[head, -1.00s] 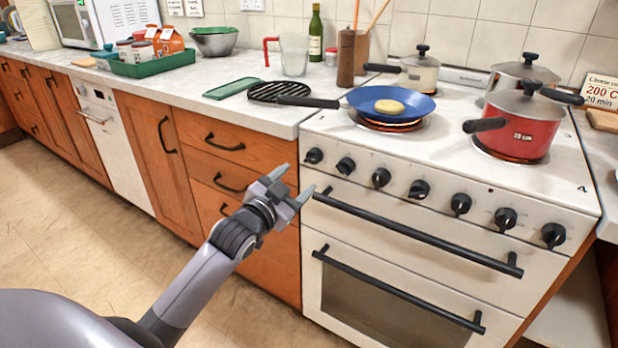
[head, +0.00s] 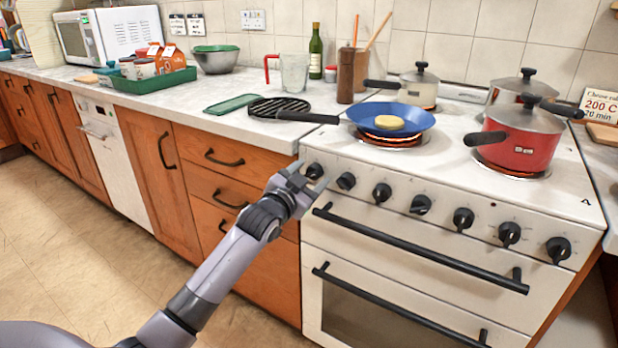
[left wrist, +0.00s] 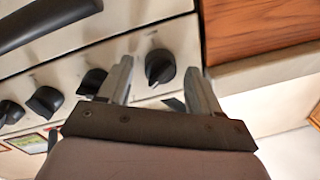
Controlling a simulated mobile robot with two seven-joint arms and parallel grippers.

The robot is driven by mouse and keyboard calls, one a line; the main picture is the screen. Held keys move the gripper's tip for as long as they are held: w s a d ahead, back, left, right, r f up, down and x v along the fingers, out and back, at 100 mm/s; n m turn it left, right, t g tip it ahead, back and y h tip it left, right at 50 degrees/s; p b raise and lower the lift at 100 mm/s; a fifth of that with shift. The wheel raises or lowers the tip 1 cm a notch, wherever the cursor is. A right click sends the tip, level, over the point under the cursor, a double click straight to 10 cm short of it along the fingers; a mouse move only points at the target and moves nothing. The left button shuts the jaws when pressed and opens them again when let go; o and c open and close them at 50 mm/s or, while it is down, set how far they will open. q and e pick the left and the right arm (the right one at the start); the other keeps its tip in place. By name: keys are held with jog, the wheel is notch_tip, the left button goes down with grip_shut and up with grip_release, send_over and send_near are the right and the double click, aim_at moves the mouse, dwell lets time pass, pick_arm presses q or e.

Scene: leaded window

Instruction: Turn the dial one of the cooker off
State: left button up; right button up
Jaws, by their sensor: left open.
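The white cooker (head: 450,235) has a row of several black dials on its front panel. The leftmost dial (head: 314,171) is beside the wooden drawers. My left gripper (head: 305,178) is open in front of this dial, its fingertips close to it. In the left wrist view, the end dial (left wrist: 160,66) shows between the open fingertips of the gripper (left wrist: 160,70), nearer the right finger. Both fingers look apart from the dial; exact depth is hard to tell. My right gripper is out of view.
A blue frying pan (head: 413,115) with a round yellow item sits on a glowing ring. A red pot (head: 522,145) stands on another glowing ring. Black oven handles (head: 420,249) jut out below the dials. The floor at left is clear.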

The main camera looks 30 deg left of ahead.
pick_arm(q)
jog(key=c, duration=1)
jog(key=shift+c, duration=0.2)
